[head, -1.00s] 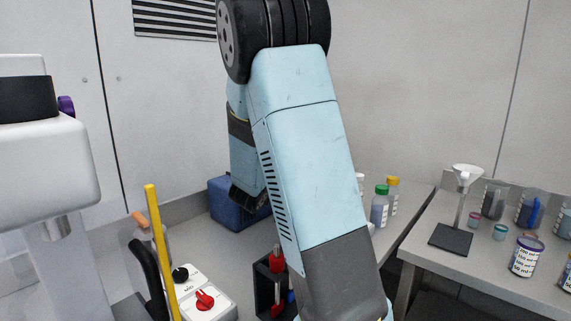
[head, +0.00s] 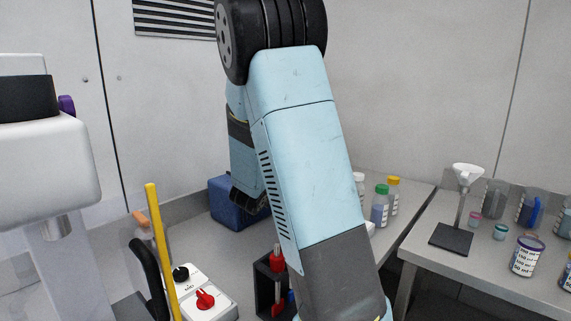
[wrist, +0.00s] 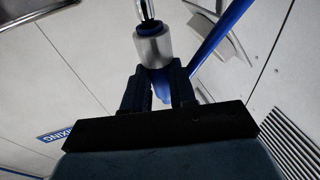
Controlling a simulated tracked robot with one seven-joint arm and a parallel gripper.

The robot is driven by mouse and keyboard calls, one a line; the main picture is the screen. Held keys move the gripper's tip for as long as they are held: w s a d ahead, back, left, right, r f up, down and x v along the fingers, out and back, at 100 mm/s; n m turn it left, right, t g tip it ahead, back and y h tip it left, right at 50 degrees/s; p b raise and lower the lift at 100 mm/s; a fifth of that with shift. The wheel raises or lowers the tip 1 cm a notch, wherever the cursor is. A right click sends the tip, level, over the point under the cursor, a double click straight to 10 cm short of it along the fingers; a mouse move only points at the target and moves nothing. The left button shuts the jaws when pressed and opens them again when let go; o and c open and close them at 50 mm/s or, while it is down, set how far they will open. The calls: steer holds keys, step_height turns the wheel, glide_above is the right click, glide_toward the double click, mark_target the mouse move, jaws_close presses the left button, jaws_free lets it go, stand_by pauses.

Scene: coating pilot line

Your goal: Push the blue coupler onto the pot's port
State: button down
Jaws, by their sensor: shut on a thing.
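In the wrist view my gripper (wrist: 160,84) is shut on the blue coupler (wrist: 161,78), whose blue body shows between the two dark fingers. A silver collar (wrist: 154,48) with a blue ring at its far end sits just beyond the fingertips. A narrow chrome stem (wrist: 146,10), possibly the port, lines up with the collar at the top edge. I cannot tell whether it is inside the coupler or only in front of it. The pot itself is not clear in either view. In the head view my arm hides the work area.
A blue hose (wrist: 215,42) runs up right from the coupler. In the head view, a white machine (head: 45,165) stands left, with a yellow post (head: 162,250) and a red-knobbed control box (head: 215,302). A blue bin (head: 226,210), bottles (head: 379,210) and a funnel stand (head: 452,238) are farther back.

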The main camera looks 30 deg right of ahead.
steer(key=shift+f, duration=1.3)
steer(key=c, duration=0.8)
jaws_free()
steer(key=v, duration=1.3)
steer(key=shift+s+a+f, duration=0.15)
steer(key=shift+s+a, duration=0.05)
steer(key=shift+a, duration=0.05)
steer(key=shift+w, duration=0.1)
